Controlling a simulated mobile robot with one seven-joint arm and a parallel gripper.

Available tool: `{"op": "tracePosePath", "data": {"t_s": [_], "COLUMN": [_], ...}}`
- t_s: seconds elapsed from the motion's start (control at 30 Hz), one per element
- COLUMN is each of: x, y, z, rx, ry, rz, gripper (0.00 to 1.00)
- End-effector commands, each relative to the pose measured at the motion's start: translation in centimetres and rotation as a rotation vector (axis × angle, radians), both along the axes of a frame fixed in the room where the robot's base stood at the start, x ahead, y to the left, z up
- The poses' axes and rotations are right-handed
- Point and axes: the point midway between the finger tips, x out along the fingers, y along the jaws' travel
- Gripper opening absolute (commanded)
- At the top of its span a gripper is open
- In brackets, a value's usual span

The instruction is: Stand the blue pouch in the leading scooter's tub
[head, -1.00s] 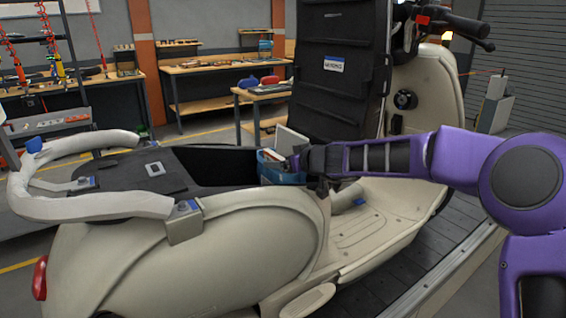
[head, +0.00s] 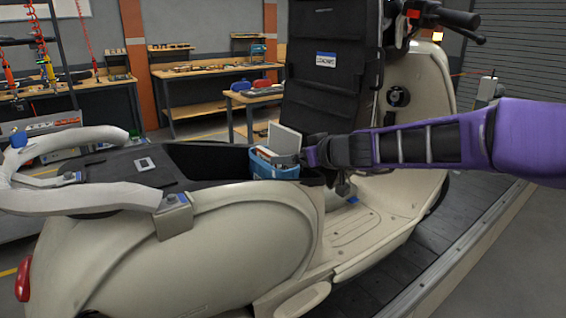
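The blue pouch (head: 268,170) stands roughly upright, with a white booklet or card (head: 284,140) sticking out of its top. It is at the front end of the dark open tub (head: 205,158) in the cream scooter; its base is hidden behind the tub's edge. My gripper (head: 308,156) is at the right of the pouch, pointing left, at about the pouch's upper half. Its fingers are small and dark, and their gap does not show. I cannot tell whether they touch the pouch.
A black upright panel (head: 325,85) rises just behind my gripper. A pale grab rail (head: 95,198) rings the scooter's rear. The scooter stands on a dark slat conveyor (head: 440,240). Workbenches (head: 215,72) are in the background.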

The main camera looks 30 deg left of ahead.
Motion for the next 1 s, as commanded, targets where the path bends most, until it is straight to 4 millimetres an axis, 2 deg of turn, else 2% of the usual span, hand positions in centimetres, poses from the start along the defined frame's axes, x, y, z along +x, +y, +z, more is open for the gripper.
{"op": "tracePosePath", "data": {"t_s": [0.1,0.23,0.87,0.97,1.0], "x": [-0.7,-1.2,-1.4,-0.5,0.1], "y": [-1.6,-2.4,-3.0,-4.3,-5.5], "z": [0.6,1.0,1.4,1.9,2.3], "rx": [-0.001,0.0,-0.001,-0.006,-0.006], "ry": [-0.002,0.0,0.003,0.019,0.034], "rz": [-0.003,-0.001,-0.006,-0.059,-0.102], "gripper": [1.0,1.0,1.0,1.0,1.0]}}
